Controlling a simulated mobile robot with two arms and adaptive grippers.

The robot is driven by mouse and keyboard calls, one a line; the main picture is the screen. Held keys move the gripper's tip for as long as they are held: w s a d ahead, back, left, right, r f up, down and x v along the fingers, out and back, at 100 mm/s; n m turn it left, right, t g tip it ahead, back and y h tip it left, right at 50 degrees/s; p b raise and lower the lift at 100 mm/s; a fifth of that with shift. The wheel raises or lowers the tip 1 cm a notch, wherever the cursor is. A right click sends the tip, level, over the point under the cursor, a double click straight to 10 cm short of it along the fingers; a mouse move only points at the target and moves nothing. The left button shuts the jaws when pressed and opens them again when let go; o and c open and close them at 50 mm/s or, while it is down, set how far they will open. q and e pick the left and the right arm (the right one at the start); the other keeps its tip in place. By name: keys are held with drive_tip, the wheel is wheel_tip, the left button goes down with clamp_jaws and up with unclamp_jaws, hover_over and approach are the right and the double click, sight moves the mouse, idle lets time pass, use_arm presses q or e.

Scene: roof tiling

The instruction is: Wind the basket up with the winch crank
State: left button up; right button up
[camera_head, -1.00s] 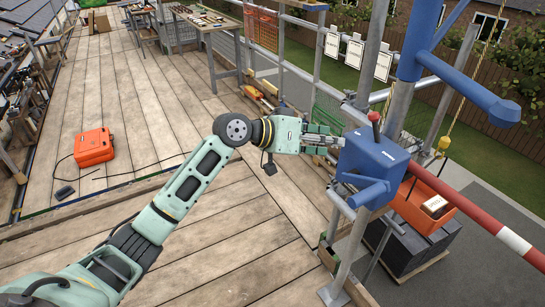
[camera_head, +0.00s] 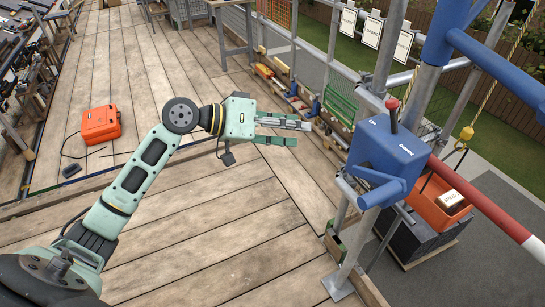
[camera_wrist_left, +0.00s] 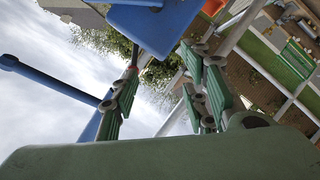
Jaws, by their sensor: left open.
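The winch is a blue box (camera_head: 385,160) on a scaffold post, with a dark lever tipped by a red knob (camera_head: 392,103) at its top. Its blue underside shows at the top of the left wrist view (camera_wrist_left: 155,28). The orange basket (camera_head: 437,212) holds a pale package and sits low, just beyond the winch, near a yellow hook (camera_head: 466,133) on a rope. My left gripper (camera_head: 302,133) is open and empty, left of the winch with a clear gap. Its fingers also show spread in the left wrist view (camera_wrist_left: 163,75). My right gripper is not in view.
Dark stacked blocks (camera_head: 410,240) stand on the ground below the basket. An orange case (camera_head: 100,123) with a cable lies on the planks (camera_head: 230,210), which are mostly clear.

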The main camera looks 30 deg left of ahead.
use_arm(q)
drive_tip(key=w+a+f+n+y, duration=0.1)
drive_tip(key=w+a+f, duration=0.1)
drive_tip(key=f, duration=0.5)
drive_tip(key=w+a+f+n+t+y, duration=0.1)
drive_tip(key=w+a+f+n+y, duration=0.1)
drive_tip(key=a+f, duration=0.2)
drive_tip(key=shift+w+f, duration=0.2)
drive_tip(key=shift+f, duration=1.3)
drive_tip(key=shift+a+f, duration=0.1)
drive_tip(key=shift+a, duration=0.05)
